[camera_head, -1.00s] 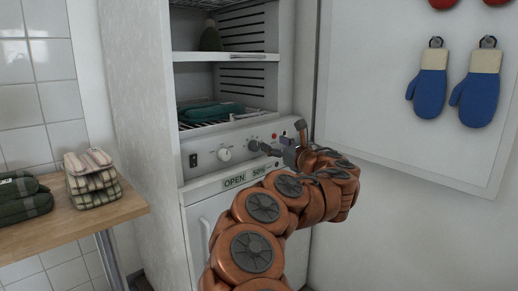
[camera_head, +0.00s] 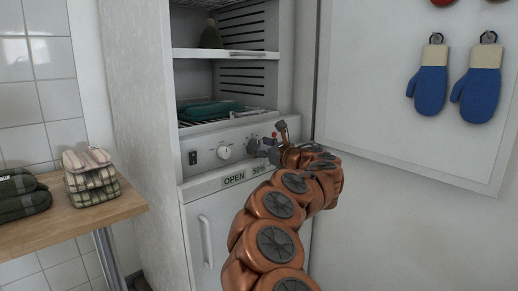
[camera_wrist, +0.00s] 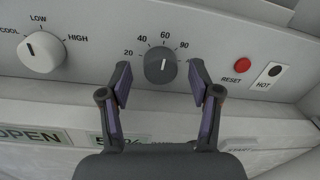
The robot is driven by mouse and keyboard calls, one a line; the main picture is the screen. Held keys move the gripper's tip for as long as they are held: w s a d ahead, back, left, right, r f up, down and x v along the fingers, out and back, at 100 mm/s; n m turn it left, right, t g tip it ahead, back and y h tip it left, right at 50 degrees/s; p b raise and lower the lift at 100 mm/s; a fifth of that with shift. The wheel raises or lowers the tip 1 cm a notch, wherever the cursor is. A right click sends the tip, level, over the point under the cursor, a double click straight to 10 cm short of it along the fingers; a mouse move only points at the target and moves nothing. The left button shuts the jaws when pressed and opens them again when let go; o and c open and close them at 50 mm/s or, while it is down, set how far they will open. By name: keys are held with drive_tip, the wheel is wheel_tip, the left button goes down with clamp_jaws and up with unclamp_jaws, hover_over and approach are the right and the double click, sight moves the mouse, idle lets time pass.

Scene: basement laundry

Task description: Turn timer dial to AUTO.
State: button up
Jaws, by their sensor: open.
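The dark grey timer dial (camera_wrist: 160,68) sits on the white control panel in the wrist view, with marks 20, 40, 60 and 90 around its upper side. Its white pointer line points up, roughly at 60. No AUTO mark is readable; the dial's lower surroundings are partly covered by my gripper. My gripper (camera_wrist: 160,78) is open, with one finger to the left of the dial and one to the right, gaps showing on both sides. In the head view my gripper (camera_head: 267,141) is at the panel, right of the white knob, and largely hides the dial.
A white knob (camera_wrist: 41,52) marked COOL, LOW, HIGH is left of the dial. A red RESET button (camera_wrist: 242,64) and a HOT indicator (camera_wrist: 270,75) are to its right. A wooden table (camera_head: 125,208) with folded cloths stands left of the cabinet. Blue mitts (camera_head: 430,88) hang right.

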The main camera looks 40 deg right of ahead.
drive_tip(key=shift+w, duration=0.3)
drive_tip(key=c, duration=1.2)
